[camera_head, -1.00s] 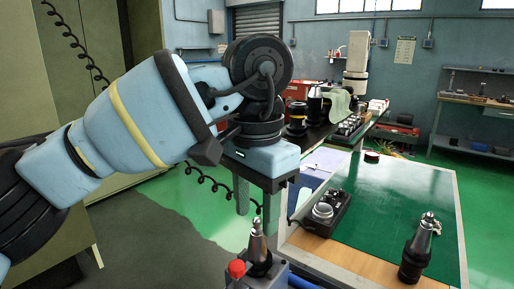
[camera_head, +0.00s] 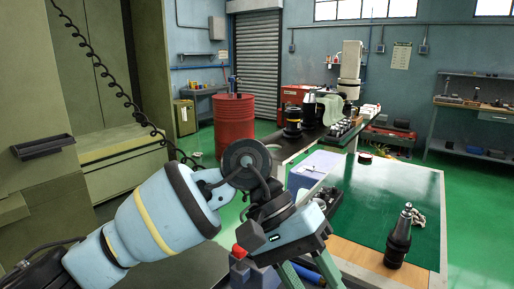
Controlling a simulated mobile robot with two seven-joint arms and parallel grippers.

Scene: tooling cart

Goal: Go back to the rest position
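My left arm comes in from the lower left, and my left gripper (camera_head: 312,277) is low in the middle of the head view, tilted down to the right. A dark tool holder (camera_head: 398,240) stands upright on the right of the cart's green top (camera_head: 375,200), apart from the gripper. My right gripper is not in view.
A black device (camera_head: 328,198) on the green top is partly hidden behind my gripper. A dark bench (camera_head: 285,150) with machine parts lies behind. A red drum (camera_head: 234,122) and olive cabinets (camera_head: 95,60) stand at the left. The green top's middle is clear.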

